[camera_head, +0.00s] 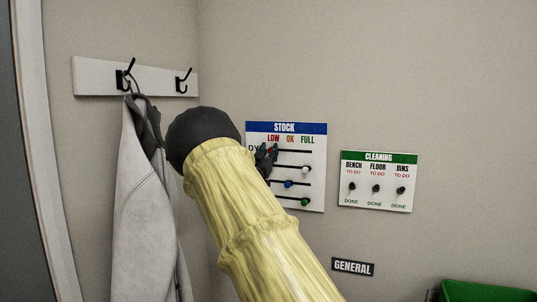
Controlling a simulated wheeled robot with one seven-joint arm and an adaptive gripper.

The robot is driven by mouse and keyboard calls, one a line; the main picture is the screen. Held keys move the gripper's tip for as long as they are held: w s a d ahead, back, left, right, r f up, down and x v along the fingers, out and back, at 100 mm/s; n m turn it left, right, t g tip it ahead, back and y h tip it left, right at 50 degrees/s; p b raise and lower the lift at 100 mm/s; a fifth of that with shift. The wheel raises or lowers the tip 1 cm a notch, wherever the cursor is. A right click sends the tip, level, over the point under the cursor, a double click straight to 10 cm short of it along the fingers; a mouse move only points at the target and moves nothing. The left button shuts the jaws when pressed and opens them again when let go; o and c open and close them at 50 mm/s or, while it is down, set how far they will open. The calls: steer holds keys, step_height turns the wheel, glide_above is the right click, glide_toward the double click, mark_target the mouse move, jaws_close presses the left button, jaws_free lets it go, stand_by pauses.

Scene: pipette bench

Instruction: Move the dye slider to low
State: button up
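The stock board (314,190) hangs on the wall, with a blue header and columns LOW, OK and FULL. The top row's label shows only "DY"; the rest is covered by my arm. A small red spot, seemingly the dye slider (271,149), shows in that row below LOW, mostly hidden by my gripper (266,157). My gripper is at the left part of the board, at or just in front of the top row. Its fingers are small, dark and partly behind my arm, so I cannot tell whether they are open or touching the slider.
Lower rows hold a white knob (305,169) near FULL, a blue knob (289,184) near OK and a green knob (304,201) near FULL. A cleaning board (378,198) hangs to the right. A coat (143,200) hangs left. A green bin (485,291) is lower right.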

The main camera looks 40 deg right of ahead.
steer(key=shift+f, duration=0.1)
steer(key=v, duration=1.2)
stand_by(0.5)
